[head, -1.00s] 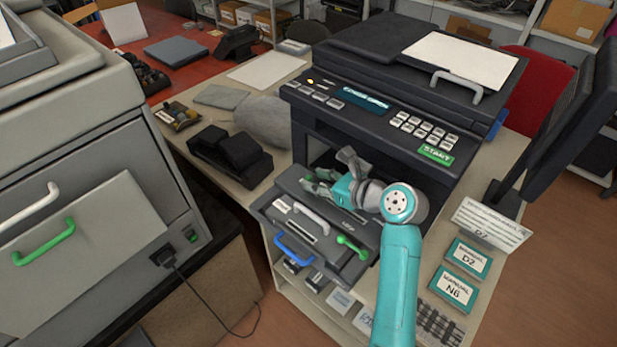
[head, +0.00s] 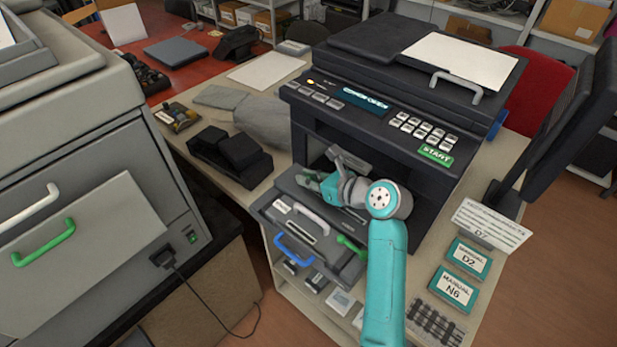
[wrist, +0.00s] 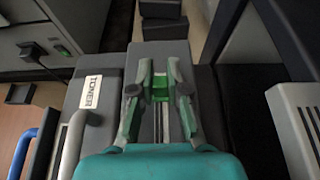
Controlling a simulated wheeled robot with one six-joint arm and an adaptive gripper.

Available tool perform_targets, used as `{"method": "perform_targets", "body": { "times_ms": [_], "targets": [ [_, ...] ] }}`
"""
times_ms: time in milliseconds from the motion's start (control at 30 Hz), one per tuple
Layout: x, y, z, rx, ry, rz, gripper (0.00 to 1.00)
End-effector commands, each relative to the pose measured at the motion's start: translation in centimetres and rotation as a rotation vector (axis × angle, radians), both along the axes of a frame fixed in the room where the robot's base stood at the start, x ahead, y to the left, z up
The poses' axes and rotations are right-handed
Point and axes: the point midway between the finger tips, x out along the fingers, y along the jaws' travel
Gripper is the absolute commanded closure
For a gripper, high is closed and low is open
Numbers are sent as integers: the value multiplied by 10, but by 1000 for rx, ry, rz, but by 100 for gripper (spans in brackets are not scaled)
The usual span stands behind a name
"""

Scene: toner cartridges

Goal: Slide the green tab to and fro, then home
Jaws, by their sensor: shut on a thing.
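The green tab (wrist: 160,86) sits between my gripper's fingers in the wrist view, above a narrow pale slot (wrist: 160,125) in a dark grey cartridge top (wrist: 121,73). My gripper (wrist: 160,70) is shut on the tab. In the head view my gripper (head: 309,181) reaches over the pulled-out printer drawer, in the opening under the control panel. The tab cannot be told apart from the fingers there. A white label reading TONER (wrist: 91,92) lies on the left in the wrist view.
The drawer front has a blue handle (head: 294,250), a white handle (head: 312,219) and a green lever (head: 351,245). The dark printer body (head: 425,195) stands close behind and right of my arm. A black device (head: 231,154) lies on the table to the left.

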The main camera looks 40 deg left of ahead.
Motion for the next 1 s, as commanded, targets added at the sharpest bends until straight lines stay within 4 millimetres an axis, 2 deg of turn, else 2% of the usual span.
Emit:
{"method": "perform_targets", "body": {
  "times_ms": [167,267,700,900,1000],
  "targets": [
    [0,-7,0,0,0,-1,100],
    [-1,-20,0,1,0,-2,100],
    [-9,-127,0,0,-1,-4,100],
    [-12,-160,1,1,0,-3,100],
    [-13,-168,0,1,0,-1,100]
  ]
}}
